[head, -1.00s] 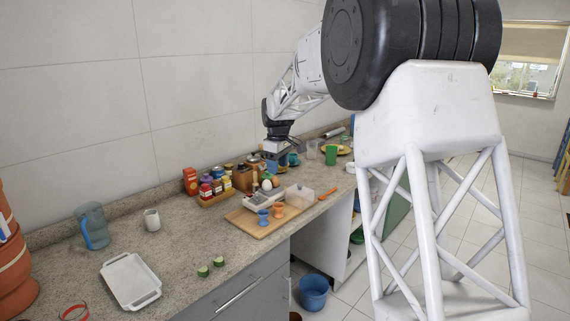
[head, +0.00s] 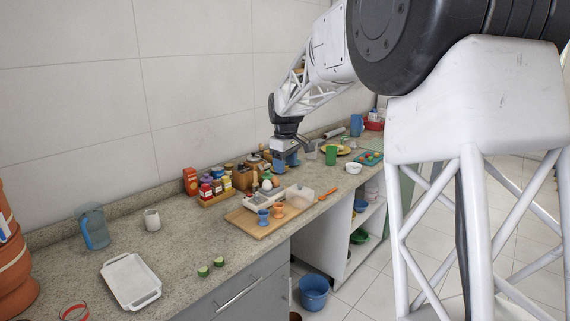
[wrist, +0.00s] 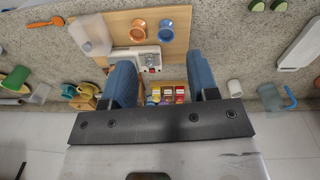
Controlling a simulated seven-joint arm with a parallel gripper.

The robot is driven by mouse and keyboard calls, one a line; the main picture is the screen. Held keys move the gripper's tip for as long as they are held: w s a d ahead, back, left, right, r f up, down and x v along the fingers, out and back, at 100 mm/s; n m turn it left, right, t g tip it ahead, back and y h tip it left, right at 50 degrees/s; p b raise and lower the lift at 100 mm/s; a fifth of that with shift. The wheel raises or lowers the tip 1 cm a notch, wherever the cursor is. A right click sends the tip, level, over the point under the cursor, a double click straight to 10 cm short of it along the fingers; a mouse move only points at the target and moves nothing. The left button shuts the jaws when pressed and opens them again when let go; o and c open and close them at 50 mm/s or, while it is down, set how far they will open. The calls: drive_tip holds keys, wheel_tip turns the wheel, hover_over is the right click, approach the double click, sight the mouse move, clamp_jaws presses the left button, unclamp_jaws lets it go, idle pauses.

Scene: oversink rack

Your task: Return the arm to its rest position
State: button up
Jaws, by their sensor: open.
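My gripper (head: 285,163) hangs over the back of the counter in the head view, above and behind the wooden board. In the wrist view my gripper (wrist: 162,75) has its two blue fingers wide apart with nothing held between them. Below the fingers are a white scale (wrist: 140,60) and a rack of small jars (wrist: 166,94), both well apart from the gripper. In the head view my arm reaches in from the upper right, and its large near links hide part of the room on the right.
A wooden board (head: 247,228) holds blue and orange egg cups and a clear container (head: 299,196). A green cup (head: 331,155) stands beyond. A white tray (head: 131,281), blue pitcher (head: 94,227) and white mug (head: 152,220) stand at left.

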drive_tip(key=s+d+r+m, duration=0.1)
drive_tip(key=s+d+m, duration=0.15)
drive_tip(key=s, duration=0.65)
drive_tip(key=s+d+r+m+t, duration=0.1)
drive_tip(key=s+d+r, duration=0.15)
drive_tip(key=s, duration=0.65)
drive_tip(key=s+d+r+m, duration=0.15)
drive_tip(key=s+d, duration=0.25)
drive_tip(key=s, duration=0.4)
drive_tip(key=s+d+f+m, duration=0.1)
drive_tip(key=s+f, duration=0.2)
drive_tip(key=s, duration=0.6)
drive_tip(key=s+d+f+m, duration=0.1)
drive_tip(key=s+f+m, duration=0.1)
drive_tip(key=s, duration=0.7)
drive_tip(key=s+d+f+m, duration=0.2)
drive_tip(key=s+f, duration=0.2)
drive_tip(key=s, duration=0.6)
drive_tip(key=shift+f+t, duration=0.2)
drive_tip(key=shift+t, duration=0.2)
